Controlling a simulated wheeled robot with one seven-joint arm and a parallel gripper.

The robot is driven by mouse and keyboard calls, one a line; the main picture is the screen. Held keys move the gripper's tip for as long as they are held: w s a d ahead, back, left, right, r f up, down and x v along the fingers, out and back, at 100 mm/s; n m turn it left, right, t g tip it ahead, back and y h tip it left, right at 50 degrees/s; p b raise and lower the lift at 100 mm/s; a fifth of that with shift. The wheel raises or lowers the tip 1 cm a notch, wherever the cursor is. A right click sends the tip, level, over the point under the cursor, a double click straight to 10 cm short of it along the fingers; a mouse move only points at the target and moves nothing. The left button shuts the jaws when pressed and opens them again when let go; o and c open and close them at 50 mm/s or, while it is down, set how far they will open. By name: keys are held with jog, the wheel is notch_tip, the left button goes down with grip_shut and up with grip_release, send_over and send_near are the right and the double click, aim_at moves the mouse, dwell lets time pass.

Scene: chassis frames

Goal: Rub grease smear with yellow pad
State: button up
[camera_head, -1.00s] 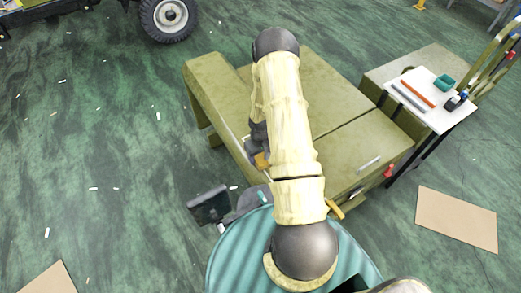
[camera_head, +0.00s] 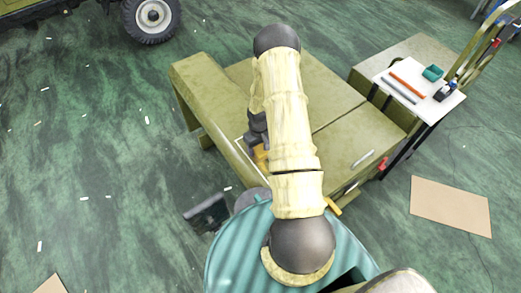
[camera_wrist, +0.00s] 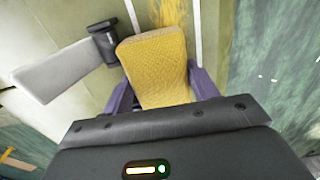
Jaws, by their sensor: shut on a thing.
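The yellow pad (camera_wrist: 155,65) is a textured block between the purple fingers of my gripper (camera_wrist: 160,92) in the wrist view. My gripper is shut on it. In the head view the pad (camera_head: 261,157) shows as a small orange-yellow patch left of my arm, at the olive chassis (camera_head: 330,92). A streaky ochre-brown patch, which looks like the grease smear (camera_wrist: 178,12), lies just beyond the pad, between white lines. The pad hides part of it. I cannot tell whether the pad touches the surface.
A grey flat piece with a black end (camera_wrist: 65,72) lies left of the pad. A white-topped stand (camera_head: 418,92) with tools and a green tray is at the right. A cardboard sheet (camera_head: 450,205) lies on the floor. Open green floor is at the left.

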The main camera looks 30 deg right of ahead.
notch_tip(320, 180, up, 3)
jog(key=shift+a+r+p, duration=0.1)
jog(key=shift+a+p, duration=0.05)
jog(key=shift+p, duration=0.5)
jog(key=shift+a+r+p, duration=0.15)
jog(key=shift+r+p, duration=0.35)
jog(key=shift+r, duration=0.2)
jog(key=shift+r+p, duration=1.25)
jog(key=shift+r, duration=0.65)
jog(key=shift+w, duration=0.15)
jog(key=shift+a, duration=0.15)
jog(key=a+r, duration=0.2)
jog(key=a, duration=0.5)
jog(key=a+r+m+p, duration=0.1)
jog(key=a+r, duration=0.2)
jog(key=a, duration=0.4)
jog(key=shift+a, duration=0.25)
